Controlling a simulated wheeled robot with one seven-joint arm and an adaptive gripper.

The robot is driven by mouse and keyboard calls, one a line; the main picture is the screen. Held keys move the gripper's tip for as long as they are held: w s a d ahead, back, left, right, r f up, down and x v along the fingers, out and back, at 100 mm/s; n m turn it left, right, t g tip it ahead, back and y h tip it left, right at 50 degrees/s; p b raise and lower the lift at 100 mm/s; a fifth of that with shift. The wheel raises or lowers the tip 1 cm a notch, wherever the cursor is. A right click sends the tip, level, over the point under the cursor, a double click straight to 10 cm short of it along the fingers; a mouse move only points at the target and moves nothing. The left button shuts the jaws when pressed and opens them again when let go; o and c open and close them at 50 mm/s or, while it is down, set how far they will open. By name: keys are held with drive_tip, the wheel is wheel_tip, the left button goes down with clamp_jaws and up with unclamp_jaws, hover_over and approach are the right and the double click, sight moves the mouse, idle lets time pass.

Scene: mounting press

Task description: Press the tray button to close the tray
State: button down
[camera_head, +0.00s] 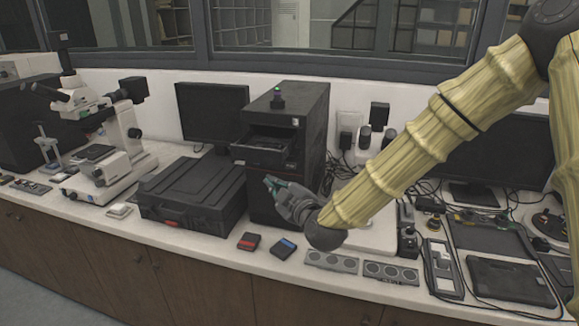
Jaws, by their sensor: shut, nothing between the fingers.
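The black tower (317,113) stands at the back middle of the counter. Its tray (262,152) is pulled out from the upper front and looks empty. My gripper (271,183), grey with greenish fingertips, is shut and empty. It is in front of the tower's front face, below and slightly right of the tray. I cannot tell whether its tips touch the tower. The tray button is too small to make out, or hidden.
A black case (193,194) lies left of the tower, with a microscope (113,150) farther left. Cables and devices crowd the right. A small object (277,99) stands on the tower.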

sight(287, 168)
drive_tip(key=shift+w+d, duration=0.4)
drive_tip(key=shift+w, duration=0.85)
drive_tip(key=shift+w+d, duration=0.45)
drive_tip(key=shift+w, duration=0.85)
drive_tip(key=shift+w+d, duration=0.4)
drive_tip(key=shift+w, duration=0.85)
drive_tip(key=shift+w+d, duration=0.25)
drive_tip(key=shift+w, duration=0.45)
drive_tip(key=shift+s+b, duration=0.1)
drive_tip(key=shift+b, duration=0.2)
drive_tip(key=shift+s+a, duration=0.25)
drive_tip(key=shift+s, duration=0.4)
drive_tip(key=shift+s+a+b, duration=0.15)
drive_tip(key=shift+s+a, duration=0.1)
drive_tip(key=shift+s, duration=0.55)
drive_tip(key=shift+s+a+b, duration=0.2)
drive_tip(key=shift+s+a, duration=0.1)
drive_tip(key=shift+s, duration=0.5)
drive_tip(key=shift+s+a+b, duration=0.15)
drive_tip(key=shift+s+a, duration=0.1)
drive_tip(key=shift+s, duration=0.55)
